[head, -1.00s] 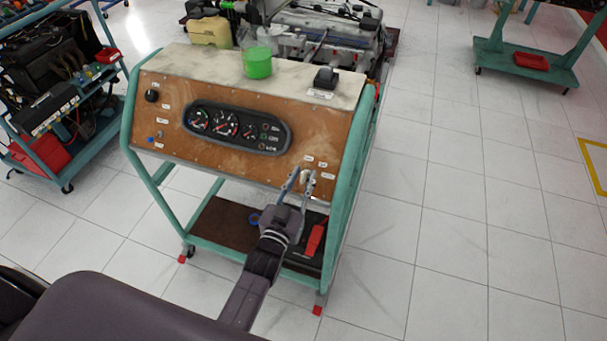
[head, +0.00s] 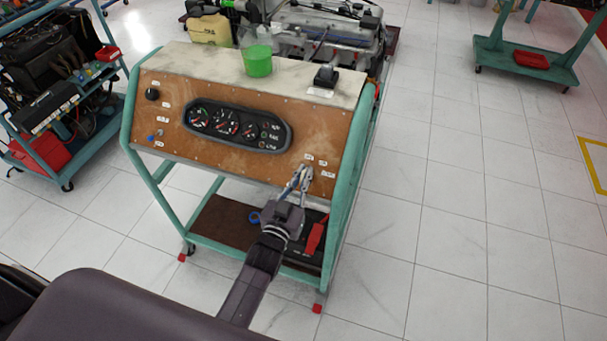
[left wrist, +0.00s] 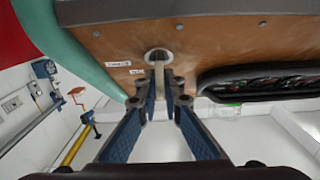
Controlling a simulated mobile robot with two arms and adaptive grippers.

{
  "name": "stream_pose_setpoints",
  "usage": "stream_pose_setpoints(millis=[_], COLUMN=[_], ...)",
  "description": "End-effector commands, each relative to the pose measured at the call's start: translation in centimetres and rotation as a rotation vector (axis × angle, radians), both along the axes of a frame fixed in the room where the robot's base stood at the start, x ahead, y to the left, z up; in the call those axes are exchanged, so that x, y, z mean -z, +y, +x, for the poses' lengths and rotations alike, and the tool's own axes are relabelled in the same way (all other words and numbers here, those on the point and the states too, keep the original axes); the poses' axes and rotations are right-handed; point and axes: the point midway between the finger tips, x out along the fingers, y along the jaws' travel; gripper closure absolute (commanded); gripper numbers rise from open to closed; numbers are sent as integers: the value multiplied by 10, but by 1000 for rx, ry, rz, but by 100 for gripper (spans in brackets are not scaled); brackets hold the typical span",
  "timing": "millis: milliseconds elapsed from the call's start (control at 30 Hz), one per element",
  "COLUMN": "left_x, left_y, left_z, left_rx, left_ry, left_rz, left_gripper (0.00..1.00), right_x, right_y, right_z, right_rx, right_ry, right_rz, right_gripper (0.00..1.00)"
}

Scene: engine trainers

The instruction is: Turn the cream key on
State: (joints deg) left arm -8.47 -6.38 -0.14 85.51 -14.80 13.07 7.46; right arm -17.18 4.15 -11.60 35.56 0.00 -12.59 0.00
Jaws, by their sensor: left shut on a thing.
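Small white labels (head: 322,163) sit just above the switch. My right gripper is not in view.
The green-framed console (head: 343,190) carries a gauge cluster (head: 237,127) and a black knob (head: 152,95). A container with green liquid (head: 258,62) and a black device (head: 326,77) stand on top. Tiled floor at right is clear.

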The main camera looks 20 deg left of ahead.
Motion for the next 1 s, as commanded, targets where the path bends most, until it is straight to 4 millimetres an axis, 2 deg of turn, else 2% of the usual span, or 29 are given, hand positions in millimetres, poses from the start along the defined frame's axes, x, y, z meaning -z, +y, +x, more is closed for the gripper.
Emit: stream_pose_setpoints(millis=[1000], left_x=[0], left_y=[0], left_z=[0], left_rx=[421], left_ry=[-13], left_rz=[471], left_gripper=[100], right_x=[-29], right_y=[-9], right_z=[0], right_rx=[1], right_ry=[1], right_rz=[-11], right_gripper=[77])
